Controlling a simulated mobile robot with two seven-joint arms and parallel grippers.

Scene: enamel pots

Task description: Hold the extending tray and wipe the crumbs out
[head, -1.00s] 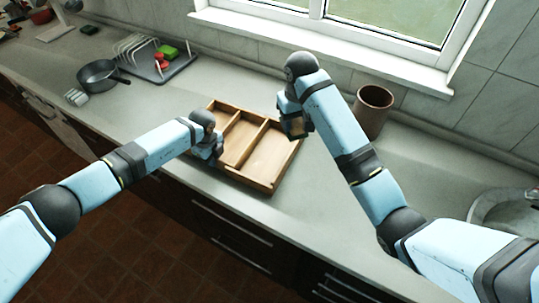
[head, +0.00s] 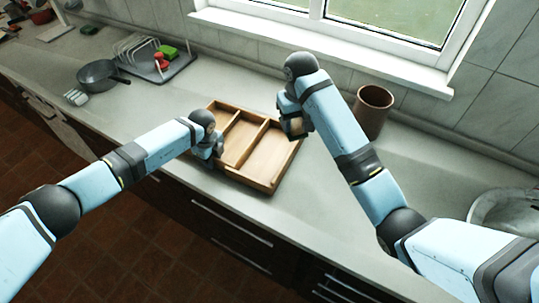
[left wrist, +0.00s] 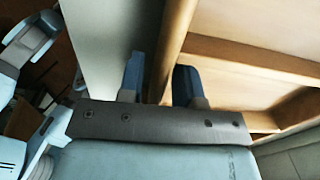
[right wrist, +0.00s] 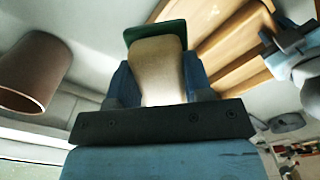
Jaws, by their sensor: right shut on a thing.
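The wooden tray (head: 274,185) lies on the counter, with long compartments split by dividers. My left gripper (head: 218,148) is at its left side. In the left wrist view the fingers of my left gripper (left wrist: 160,82) stand apart on either side of the tray's wall (left wrist: 174,45), with a gap visible. My right gripper (head: 293,128) is above the tray's right far corner, shut on a beige-and-green block (right wrist: 157,68), likely a sponge. The block appears clear of the tray. I cannot make out crumbs in the compartments.
A brown pot (head: 373,112) stands right of my right gripper. A grey pan (head: 98,74) and a dish rack (head: 160,66) are at the back left. A sink (head: 505,212) is at the far right. The counter in front of the tray is narrow.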

